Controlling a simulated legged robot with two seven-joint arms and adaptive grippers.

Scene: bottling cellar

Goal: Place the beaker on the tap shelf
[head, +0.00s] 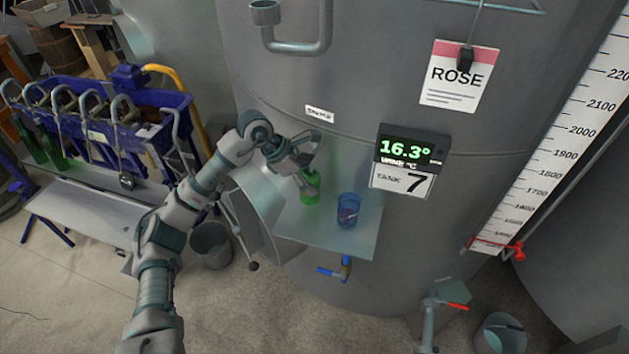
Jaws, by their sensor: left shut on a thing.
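My left gripper (308,180) is shut on a small green beaker (310,198) at the left part of the tap shelf. The beaker looks upright, and the fingers cover its upper part. Its base is at or just above the shelf; I cannot tell whether it touches. The tap shelf (343,241) is a flat metal plate on the front of the grey tank. A blue cup (348,214) with something inside stands on the shelf, to the right of the green beaker and apart from it. My right gripper is not in view.
A tap with a blue handle (331,272) sits under the shelf. The tank (400,45) rises behind it, with a display (411,148) at right. A blue bottling rack (100,125) and a grey bucket (211,243) stand left. The shelf's front right is clear.

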